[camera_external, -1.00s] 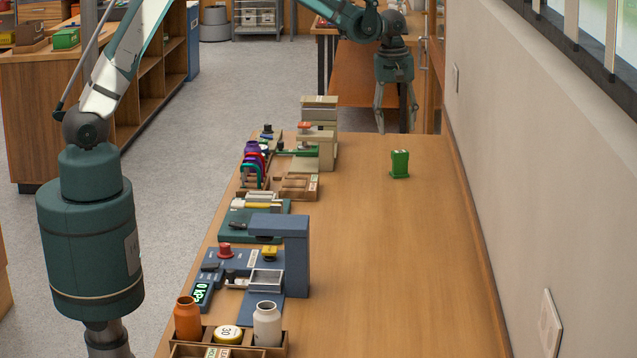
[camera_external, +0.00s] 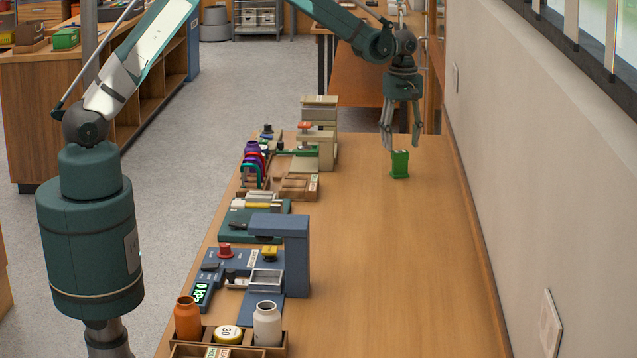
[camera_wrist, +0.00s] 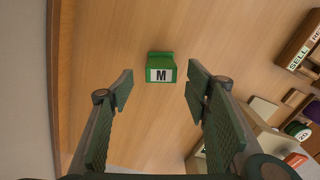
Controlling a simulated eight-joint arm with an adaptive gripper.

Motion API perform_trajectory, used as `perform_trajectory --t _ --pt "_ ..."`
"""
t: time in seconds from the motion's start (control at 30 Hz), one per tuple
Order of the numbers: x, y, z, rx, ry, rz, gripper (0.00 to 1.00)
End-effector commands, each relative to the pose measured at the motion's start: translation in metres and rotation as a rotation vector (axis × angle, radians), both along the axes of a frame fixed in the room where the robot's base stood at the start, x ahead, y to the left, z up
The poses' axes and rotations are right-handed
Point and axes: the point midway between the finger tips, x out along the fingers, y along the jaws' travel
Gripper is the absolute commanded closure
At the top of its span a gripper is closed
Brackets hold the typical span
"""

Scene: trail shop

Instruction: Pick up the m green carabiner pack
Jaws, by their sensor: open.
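The green carabiner pack (camera_external: 400,164) stands upright on the wooden table, in the far right part of the external view. In the wrist view the green pack (camera_wrist: 161,58) shows a white label with a black M, a little beyond and between the fingertips. My gripper (camera_external: 401,146) points down, open and empty, just above and behind the pack in the external view. In the wrist view my gripper (camera_wrist: 160,82) has its two fingers wide apart, one on each side of the pack, with nothing between their pads.
Bare table (camera_external: 400,270) surrounds the pack. Along the table's left side stand a beige press-like device (camera_external: 319,130), a rack of coloured carabiners (camera_external: 254,170) and a blue device (camera_external: 295,255). A wall (camera_external: 540,190) borders the table's right edge.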

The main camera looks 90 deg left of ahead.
Motion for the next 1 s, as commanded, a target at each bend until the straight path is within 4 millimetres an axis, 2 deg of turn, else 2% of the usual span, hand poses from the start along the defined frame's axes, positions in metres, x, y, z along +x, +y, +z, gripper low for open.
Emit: perform_trajectory --t 0.33,0.77,1.0 --pt "0.0 0.0 -0.024 0.0 0.0 0.0 0.52" --pt "0.0 0.0 -0.027 0.0 0.0 -0.001 0.52" --pt "-0.002 0.001 -0.049 0.0 0.0 0.0 0.52"
